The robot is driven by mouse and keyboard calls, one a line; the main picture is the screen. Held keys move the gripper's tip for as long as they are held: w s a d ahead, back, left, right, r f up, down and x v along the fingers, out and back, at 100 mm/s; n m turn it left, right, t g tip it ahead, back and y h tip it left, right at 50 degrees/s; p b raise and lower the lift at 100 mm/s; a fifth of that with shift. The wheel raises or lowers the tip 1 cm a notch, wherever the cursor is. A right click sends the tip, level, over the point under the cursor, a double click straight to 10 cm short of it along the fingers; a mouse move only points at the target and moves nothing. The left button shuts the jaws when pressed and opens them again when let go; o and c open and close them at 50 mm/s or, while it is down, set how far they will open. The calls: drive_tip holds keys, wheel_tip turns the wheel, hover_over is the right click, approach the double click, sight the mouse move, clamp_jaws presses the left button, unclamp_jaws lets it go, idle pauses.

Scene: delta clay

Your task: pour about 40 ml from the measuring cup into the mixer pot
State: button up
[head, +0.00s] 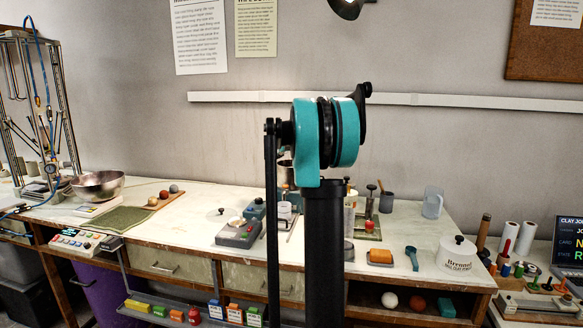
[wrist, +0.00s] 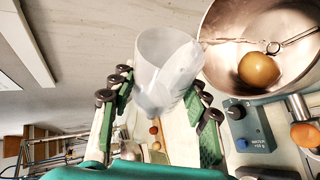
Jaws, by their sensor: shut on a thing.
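In the wrist view, my gripper (wrist: 162,84) has its green fingers on both sides of a clear, whitish measuring cup (wrist: 158,58) and is shut on it. The cup looks tilted in this view. A shiny metal bowl, which looks like the mixer pot (wrist: 219,24), is at the upper right, close beside the cup. A wire whisk and a tan round mass show inside it. In the head view, my arm hides my gripper, the held cup and most of the area behind it.
A blue box marked WATER (wrist: 245,128) stands below the pot. In the head view, a clear jug (head: 433,203) stands at the bench's right, near a white lidded tub (head: 457,258). Another metal bowl (head: 97,185) is at the left.

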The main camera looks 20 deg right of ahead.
drive_tip(key=shift+p, duration=0.45)
drive_tip(key=shift+r, duration=0.1)
drive_tip(key=shift+f+n+g+h, duration=0.3)
drive_tip(key=shift+f+n+h, duration=0.35)
drive_tip(key=shift+n+h, duration=0.2)
